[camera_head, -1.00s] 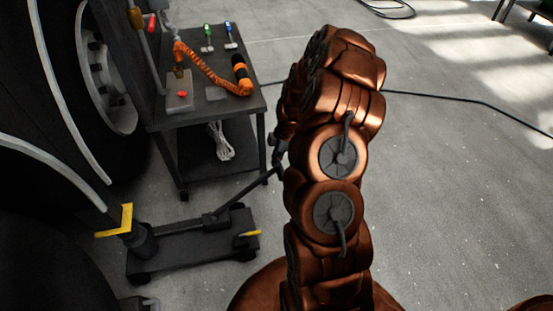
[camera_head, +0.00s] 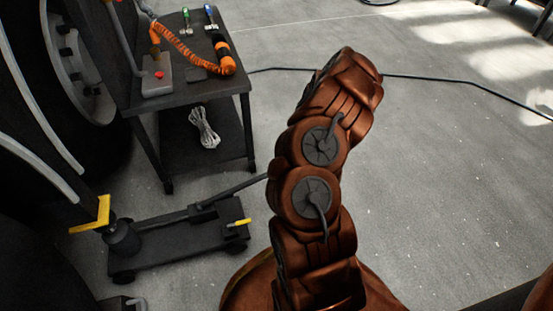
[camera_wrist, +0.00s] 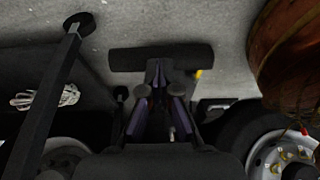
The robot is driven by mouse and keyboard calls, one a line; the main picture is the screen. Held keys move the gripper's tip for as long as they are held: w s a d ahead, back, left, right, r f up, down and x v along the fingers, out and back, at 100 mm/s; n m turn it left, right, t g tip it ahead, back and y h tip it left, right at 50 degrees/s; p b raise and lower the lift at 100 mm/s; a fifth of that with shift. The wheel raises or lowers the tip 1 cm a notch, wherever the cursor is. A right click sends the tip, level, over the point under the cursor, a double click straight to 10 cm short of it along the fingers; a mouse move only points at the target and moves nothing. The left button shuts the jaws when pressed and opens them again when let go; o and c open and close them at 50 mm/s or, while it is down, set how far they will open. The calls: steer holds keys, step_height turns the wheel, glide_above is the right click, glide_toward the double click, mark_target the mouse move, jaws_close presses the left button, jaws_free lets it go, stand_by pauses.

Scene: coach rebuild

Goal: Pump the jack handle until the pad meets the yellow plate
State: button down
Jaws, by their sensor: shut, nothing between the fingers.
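The black floor jack (camera_head: 180,243) stands on the floor at lower left in the head view. Its handle (camera_head: 235,187) slopes up to the right and passes behind my arm. The yellow plate (camera_head: 97,215) sits just above and left of the jack's round black pad (camera_head: 120,232); I cannot tell whether they touch. In the wrist view my gripper (camera_wrist: 159,68) is shut and empty. Its fingertips overlap a dark crosswise bar, apparently the handle's grip (camera_wrist: 190,56); contact is unclear. My arm hides the gripper in the head view.
A black cart (camera_head: 185,93) with an orange coiled cord (camera_head: 190,55) and small tools stands behind the jack. White cable (camera_head: 203,128) lies on its lower shelf. Large dark wheels (camera_head: 75,60) fill the left. The floor at right is open, crossed by a black cable (camera_head: 460,82).

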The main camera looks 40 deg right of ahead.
step_height(320, 180, down, 6)
steer(key=s+d+b, duration=0.1)
steer(key=d+b, duration=0.1)
steer(key=b, duration=0.2)
steer(key=shift+f, duration=0.15)
steer(key=shift+s+f, duration=0.1)
steer(key=shift+s, duration=0.1)
steer(key=d+p+v, duration=0.2)
steer(key=p+v, duration=0.2)
steer(key=v, duration=1)
steer(key=shift+s+f+p, duration=0.2)
steer(key=shift+f+p, duration=0.15)
stand_by(0.4)
